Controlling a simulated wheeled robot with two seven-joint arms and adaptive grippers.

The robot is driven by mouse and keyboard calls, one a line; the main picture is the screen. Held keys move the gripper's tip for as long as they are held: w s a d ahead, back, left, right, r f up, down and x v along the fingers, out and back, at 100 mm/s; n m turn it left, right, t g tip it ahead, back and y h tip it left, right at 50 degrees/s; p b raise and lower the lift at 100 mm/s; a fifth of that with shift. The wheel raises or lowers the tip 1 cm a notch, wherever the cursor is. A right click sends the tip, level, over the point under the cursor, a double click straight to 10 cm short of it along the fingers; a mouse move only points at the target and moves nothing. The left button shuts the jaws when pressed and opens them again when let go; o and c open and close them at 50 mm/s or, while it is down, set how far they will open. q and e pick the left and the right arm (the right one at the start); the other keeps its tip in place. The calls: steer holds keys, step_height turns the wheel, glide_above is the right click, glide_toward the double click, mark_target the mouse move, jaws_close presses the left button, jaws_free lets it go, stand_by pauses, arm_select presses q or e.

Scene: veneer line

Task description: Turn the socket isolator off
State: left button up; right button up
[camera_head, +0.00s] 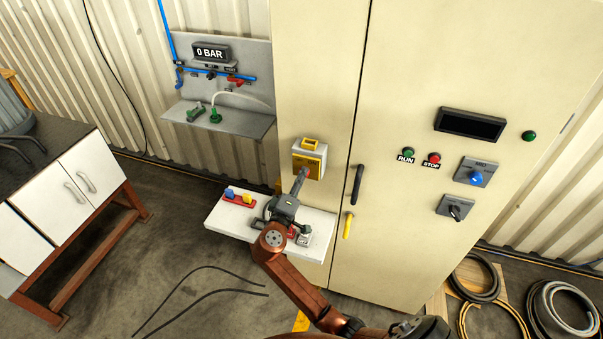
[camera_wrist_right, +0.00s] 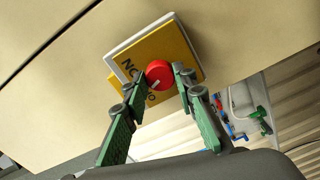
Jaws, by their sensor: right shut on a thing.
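The socket isolator (camera_head: 316,159) is a yellow plate in a pale surround on the cream cabinet front, below a yellow socket cover (camera_head: 310,143). In the right wrist view, its plate (camera_wrist_right: 182,50) carries a round red knob (camera_wrist_right: 160,71) with a white mark. Dark lettering on the plate is partly hidden by the knob and fingers. My right gripper (camera_wrist_right: 160,80) is shut on the red knob, one finger on each side. In the head view the right gripper (camera_head: 305,174) reaches up to the isolator and covers most of the knob. My left gripper is not in view.
A white shelf (camera_head: 222,218) below holds a red tray with blue and yellow parts. The cabinet has a black handle (camera_head: 356,185), a yellow lever (camera_head: 347,225) and switches at right. A grey pneumatic panel (camera_head: 250,63) reads 0 BAR. Hoses (camera_head: 562,312) lie on the floor.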

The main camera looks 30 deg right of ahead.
steer(key=shift+n+p, duration=2.1)
steer(key=shift+n, duration=0.6)
steer(key=o, duration=1.2)
steer(key=shift+c, duration=0.2)
steer(key=v, duration=1.2)
